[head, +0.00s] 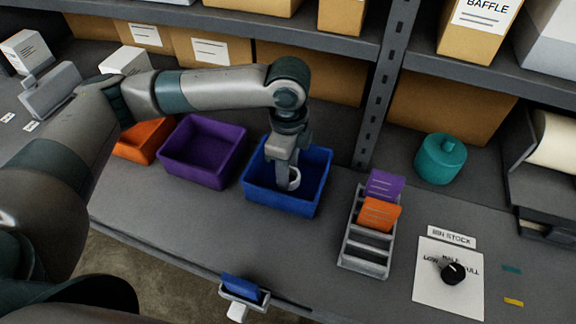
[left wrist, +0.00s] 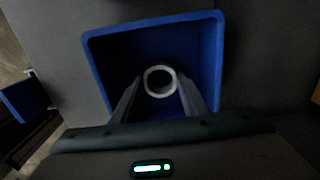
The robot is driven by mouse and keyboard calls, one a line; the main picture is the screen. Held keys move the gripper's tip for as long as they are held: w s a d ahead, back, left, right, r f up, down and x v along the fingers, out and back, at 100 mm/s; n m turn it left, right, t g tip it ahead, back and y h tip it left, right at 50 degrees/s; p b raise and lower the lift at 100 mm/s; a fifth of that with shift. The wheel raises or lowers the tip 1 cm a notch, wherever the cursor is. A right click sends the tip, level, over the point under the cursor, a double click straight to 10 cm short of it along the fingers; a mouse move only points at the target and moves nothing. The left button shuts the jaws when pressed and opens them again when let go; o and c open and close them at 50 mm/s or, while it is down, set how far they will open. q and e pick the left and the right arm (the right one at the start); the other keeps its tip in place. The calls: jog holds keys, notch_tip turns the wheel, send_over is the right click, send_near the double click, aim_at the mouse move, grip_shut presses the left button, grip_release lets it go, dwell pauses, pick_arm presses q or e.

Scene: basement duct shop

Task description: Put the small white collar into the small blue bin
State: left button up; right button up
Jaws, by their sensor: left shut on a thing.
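The small white collar (head: 294,179) is a short white ring. My left gripper (head: 287,178) points down into the small blue bin (head: 285,206) and is shut on the collar, inside the bin's rim. In the left wrist view the collar (left wrist: 160,81) sits between the two fingertips of the gripper (left wrist: 160,92), with the blue bin (left wrist: 152,24) around it. I cannot tell whether the collar touches the bin's floor. My right gripper is not in view.
A purple bin (head: 203,151) and an orange bin (head: 145,141) stand left of the blue one. A grey rack (head: 366,250) with purple and orange cards stands to its right. A shelf upright (head: 382,95) rises close behind. A teal canister (head: 440,158) stands at the right.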

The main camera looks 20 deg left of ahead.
pick_arm(q)
jog(key=shift+f, duration=0.2)
jog(key=o, duration=1)
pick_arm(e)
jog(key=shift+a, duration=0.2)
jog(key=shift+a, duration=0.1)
pick_arm(q)
jog(key=shift+r, duration=0.15)
jog(key=shift+r, duration=0.55)
jog(key=shift+r+b, duration=1.5)
jog(key=shift+r, duration=4.45)
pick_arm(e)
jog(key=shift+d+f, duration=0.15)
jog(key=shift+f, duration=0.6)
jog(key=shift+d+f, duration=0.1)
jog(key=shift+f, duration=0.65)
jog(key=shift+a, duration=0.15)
